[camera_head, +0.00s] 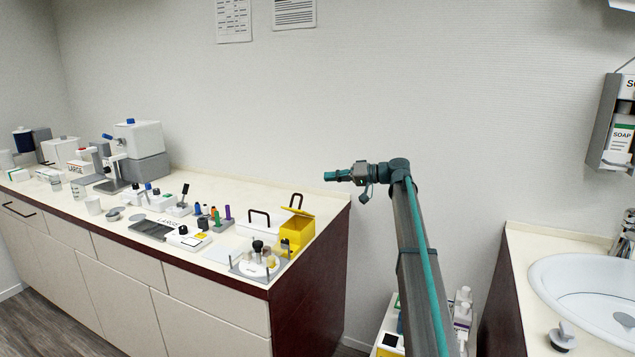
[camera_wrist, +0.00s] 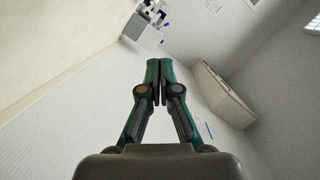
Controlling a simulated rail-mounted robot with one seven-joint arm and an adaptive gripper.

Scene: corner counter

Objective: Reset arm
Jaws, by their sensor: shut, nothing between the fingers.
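My gripper (camera_head: 328,176) is at the end of my raised arm, in the middle of the head view. It points left, level, in free air above the right end of the long counter (camera_head: 215,268). In the wrist view my gripper (camera_wrist: 160,62) has its two teal fingertips together, with nothing held between them. The wrist view is tilted and shows mostly pale wall beyond the fingers. No object touches the gripper.
A yellow open box (camera_head: 297,230) and a round holder plate (camera_head: 258,266) stand at the counter's right end. White machines (camera_head: 138,138) stand further left. A sink (camera_head: 590,290) and a soap dispenser (camera_head: 617,135) are at the right. A low cart (camera_head: 390,335) is below my arm.

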